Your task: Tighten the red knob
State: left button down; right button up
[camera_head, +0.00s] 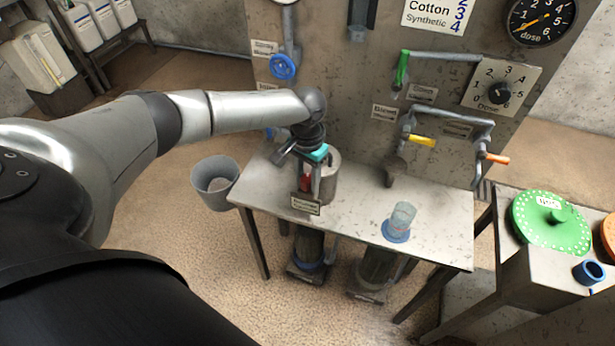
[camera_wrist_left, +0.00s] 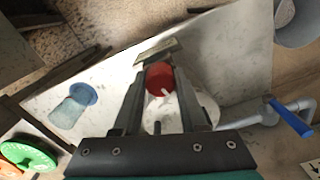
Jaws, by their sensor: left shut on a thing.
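The red knob (camera_head: 306,183) sits on the front of a grey cylinder (camera_head: 328,178) on the metal table, above a small label plate (camera_head: 305,205). In the left wrist view the red knob (camera_wrist_left: 160,80) lies between the two fingers. My left gripper (camera_head: 316,185) reaches down to it from above and is shut on it; the fingers hide part of the knob in the head view. The left gripper (camera_wrist_left: 162,92) also fills the middle of the wrist view. My right gripper is not in view.
The metal table (camera_head: 350,222) has a clear middle and a glass on a blue base (camera_head: 398,222). A grey bucket (camera_head: 215,182) is left of it. Wall pipes carry a blue valve (camera_head: 283,67) and a yellow handle (camera_head: 422,141). A green disc (camera_head: 550,222) lies at right.

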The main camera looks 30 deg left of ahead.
pick_arm(q)
jog(key=shift+r+n+p, duration=0.15)
jog(key=shift+n+p, duration=0.15)
jog(key=shift+p, duration=0.25)
jog(key=n+p, duration=0.5)
jog(key=p, duration=0.2)
jog(key=n+p, duration=0.2)
jog(key=n, duration=0.1)
jog(key=shift+n, duration=0.3)
jog(key=shift+n+p, duration=0.45)
jog(key=shift+n, duration=0.05)
jog(key=shift+a, duration=0.1)
jog(key=shift+c, duration=2.2)
grip_release()
